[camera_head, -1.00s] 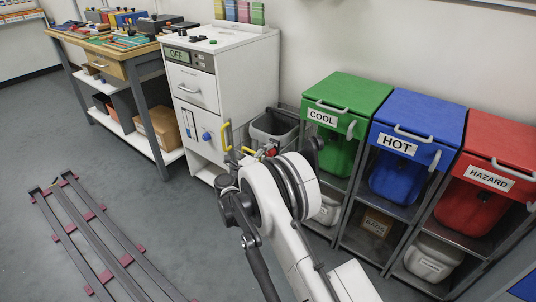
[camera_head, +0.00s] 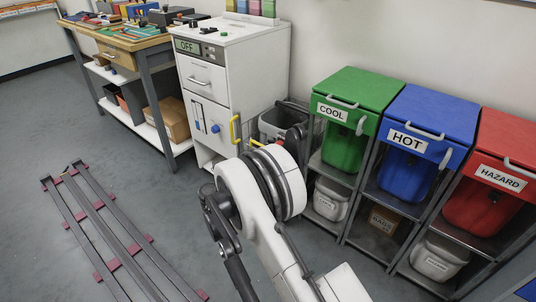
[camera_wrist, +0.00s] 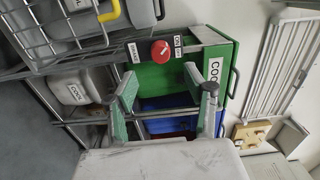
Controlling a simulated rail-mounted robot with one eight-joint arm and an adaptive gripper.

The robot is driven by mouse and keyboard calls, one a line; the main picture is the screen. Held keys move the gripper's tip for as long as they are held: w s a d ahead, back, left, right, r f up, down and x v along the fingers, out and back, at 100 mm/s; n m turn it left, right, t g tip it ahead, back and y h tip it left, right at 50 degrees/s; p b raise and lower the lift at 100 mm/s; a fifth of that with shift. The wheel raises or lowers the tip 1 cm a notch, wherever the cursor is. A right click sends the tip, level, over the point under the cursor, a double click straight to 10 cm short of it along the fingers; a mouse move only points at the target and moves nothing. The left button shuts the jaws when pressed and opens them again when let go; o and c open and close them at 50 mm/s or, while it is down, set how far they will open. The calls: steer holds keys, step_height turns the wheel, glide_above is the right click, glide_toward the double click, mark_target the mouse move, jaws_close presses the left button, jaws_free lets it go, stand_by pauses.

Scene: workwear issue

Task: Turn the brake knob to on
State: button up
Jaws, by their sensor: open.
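The brake knob (camera_wrist: 161,51) is a round red knob on a dark bar in the wrist view. A small white label sits on each side of it; one seems to read BRAKE, and the other is too small to read surely. The knob's pointer position cannot be told. My gripper (camera_wrist: 165,88) is open and empty, its two fingers apart below the knob in the picture. The knob shows beyond the gap between the fingertips, with no contact visible. In the head view the knob and fingertips are hidden behind my arm.
A wire basket cart (camera_wrist: 70,25) with a yellow handle is beside the knob. Green (camera_head: 357,90), blue (camera_head: 428,115) and red (camera_head: 505,150) bins stand on racks at right. A white cabinet (camera_head: 255,70) stands behind my arm. Floor rails (camera_head: 100,235) lie at left.

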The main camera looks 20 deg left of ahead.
steer(key=shift+v, duration=0.95)
